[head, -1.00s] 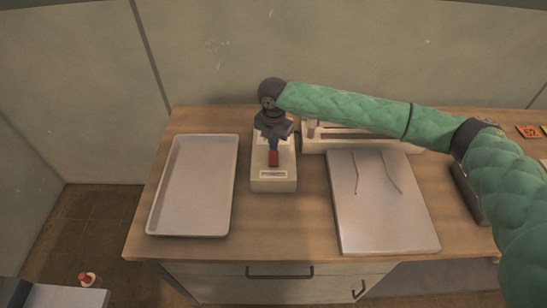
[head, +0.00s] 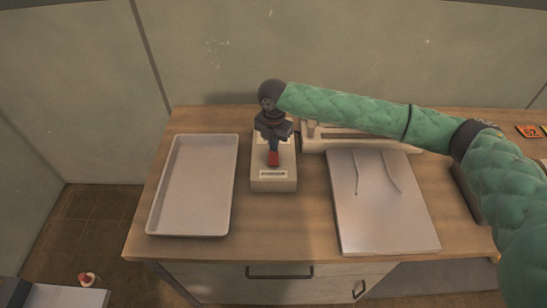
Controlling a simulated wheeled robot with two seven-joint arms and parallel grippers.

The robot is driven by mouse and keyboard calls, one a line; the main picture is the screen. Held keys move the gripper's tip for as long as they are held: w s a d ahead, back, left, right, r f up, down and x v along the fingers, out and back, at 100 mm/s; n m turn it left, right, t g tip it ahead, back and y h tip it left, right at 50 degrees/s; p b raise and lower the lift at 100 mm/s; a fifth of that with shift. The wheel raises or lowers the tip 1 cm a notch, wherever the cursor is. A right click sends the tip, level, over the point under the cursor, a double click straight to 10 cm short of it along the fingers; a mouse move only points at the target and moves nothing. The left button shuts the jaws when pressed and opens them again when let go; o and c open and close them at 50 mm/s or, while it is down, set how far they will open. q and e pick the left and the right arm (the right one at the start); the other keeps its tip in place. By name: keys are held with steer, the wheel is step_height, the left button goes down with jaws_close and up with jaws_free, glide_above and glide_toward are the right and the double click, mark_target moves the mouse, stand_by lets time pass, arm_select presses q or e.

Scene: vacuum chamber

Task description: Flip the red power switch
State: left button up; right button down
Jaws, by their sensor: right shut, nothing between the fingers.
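The red power switch (head: 273,159) stands on a cream switch box (head: 274,184) at the middle of the wooden counter, between a tray and a flat plate. My right gripper (head: 273,146) is shut and empty, pointing down over the box with its fingertips at the upper end of the red switch. They look to be touching it, but the contact is partly hidden by the gripper itself. The upper part of the box is behind the gripper. My left gripper is not in view.
An empty metal tray (head: 194,190) lies left of the box. A flat plate with two thin wires (head: 385,215) lies to the right. A long cream device (head: 355,139) stands behind the plate, under my right arm. Drawers (head: 280,283) are below the counter.

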mark_target(274, 154)
steer(key=shift+f+b, duration=0.3)
steer(key=shift+f, duration=0.9)
stand_by(0.7)
steer(key=shift+r, duration=0.15)
steer(key=shift+r+p, duration=2.7)
steer(key=shift+r, duration=0.7)
